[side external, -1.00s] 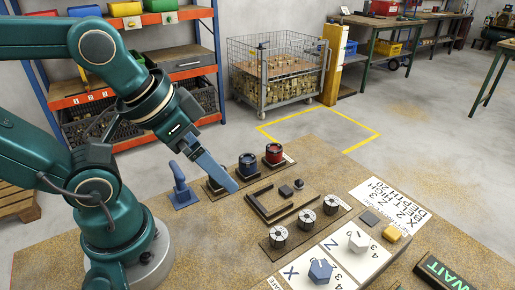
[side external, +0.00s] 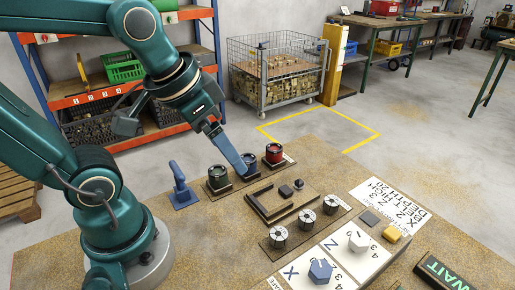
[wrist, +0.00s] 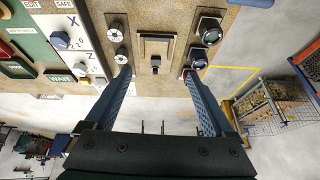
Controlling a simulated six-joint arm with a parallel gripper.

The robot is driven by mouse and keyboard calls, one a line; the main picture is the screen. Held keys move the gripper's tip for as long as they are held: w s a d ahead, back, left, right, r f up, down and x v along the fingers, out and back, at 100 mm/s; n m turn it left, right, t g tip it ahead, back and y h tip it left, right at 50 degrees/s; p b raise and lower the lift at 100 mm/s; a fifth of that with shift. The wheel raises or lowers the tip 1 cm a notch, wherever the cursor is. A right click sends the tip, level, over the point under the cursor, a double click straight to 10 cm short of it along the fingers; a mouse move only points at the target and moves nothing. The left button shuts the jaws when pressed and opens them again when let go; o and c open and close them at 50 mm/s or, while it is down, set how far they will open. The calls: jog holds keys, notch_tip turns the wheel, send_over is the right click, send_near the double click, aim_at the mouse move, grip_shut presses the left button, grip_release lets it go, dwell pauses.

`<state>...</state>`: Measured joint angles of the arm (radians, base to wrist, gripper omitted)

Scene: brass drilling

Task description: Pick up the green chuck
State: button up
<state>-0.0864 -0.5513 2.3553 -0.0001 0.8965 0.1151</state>
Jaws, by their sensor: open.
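The green chuck (side external: 218,178) is a dark green cylinder upright on a dark base, at the left end of a row of three chucks in the side view. In the wrist view it appears to be the upper right one (wrist: 209,36). My gripper (side external: 243,171) points down and right, to the right of the green chuck and in front of the blue chuck (side external: 249,164), which it partly hides. In the wrist view my gripper (wrist: 158,74) is open, with nothing between its fingers.
A red chuck (side external: 274,153) stands at the far end of the row. A blue post (side external: 181,188) stands left of the green chuck. A low dark frame (side external: 262,208) and a plate with several small light discs (side external: 305,218) lie right and in front.

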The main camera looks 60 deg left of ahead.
jog(key=w+a+f+n+g, duration=0.2)
jog(key=w+a+f+g, duration=0.15)
jog(key=a, duration=0.25)
jog(key=n+g, duration=0.1)
jog(key=n, duration=0.1)
send_over(217, 170)
jog(key=d, duration=0.2)
notch_tip(217, 170, down, 5)
jog(key=shift+a+r, duration=0.1)
jog(key=shift+s+a+f+g, duration=0.25)
jog(key=shift+f, duration=2.65)
grip_shut()
